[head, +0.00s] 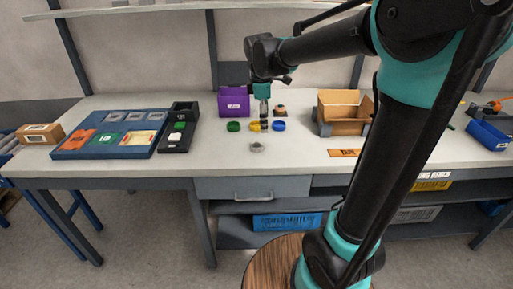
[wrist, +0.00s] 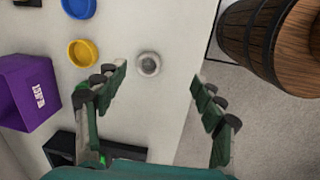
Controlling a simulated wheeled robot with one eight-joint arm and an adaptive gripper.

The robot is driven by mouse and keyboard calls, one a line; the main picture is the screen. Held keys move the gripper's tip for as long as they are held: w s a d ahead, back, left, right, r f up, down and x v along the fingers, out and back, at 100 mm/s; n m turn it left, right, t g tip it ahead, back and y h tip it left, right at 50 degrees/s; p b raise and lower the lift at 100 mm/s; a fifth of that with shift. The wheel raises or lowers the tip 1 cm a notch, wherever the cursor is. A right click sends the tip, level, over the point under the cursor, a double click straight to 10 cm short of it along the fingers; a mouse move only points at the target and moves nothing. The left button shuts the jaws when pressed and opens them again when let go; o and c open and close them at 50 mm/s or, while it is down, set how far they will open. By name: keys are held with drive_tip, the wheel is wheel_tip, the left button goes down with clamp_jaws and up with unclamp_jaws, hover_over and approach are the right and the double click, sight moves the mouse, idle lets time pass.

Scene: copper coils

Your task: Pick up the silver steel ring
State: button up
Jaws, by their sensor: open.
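The silver steel ring (head: 257,147) lies flat near the front edge of the white bench. In the wrist view the ring (wrist: 148,63) shows just beyond the fingertips, closer to the left finger than the right. My gripper (wrist: 160,77) is open, with nothing between its fingers. In the head view my gripper (head: 264,122) points down over the bench, behind the ring and beside the coloured pieces. The ring is not touched by either finger in the wrist view.
A yellow round piece (wrist: 82,53), a blue one (head: 278,126) and a green one (head: 233,127) lie behind the ring. A purple bin (head: 233,102) and a cardboard box (head: 341,112) stand further back. A wooden barrel (wrist: 270,40) stands off the bench edge.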

drive_tip(key=w+a+r+n, duration=0.3)
drive_tip(key=a+r+n, duration=0.2)
drive_tip(key=a, duration=0.1)
hover_over(256, 142)
drive_tip(key=s+a, duration=0.2)
drive_tip(key=shift+g+h, duration=0.3)
drive_tip(key=f, duration=1.1)
drive_tip(key=shift+d+f, duration=0.45)
drive_tip(key=shift+f, duration=0.8)
drive_tip(key=shift+d+f, duration=0.25)
drive_tip(key=shift+f, duration=0.7)
drive_tip(key=shift+d+f, duration=0.2)
drive_tip(key=shift+f, duration=0.8)
drive_tip(key=c, duration=1.4)
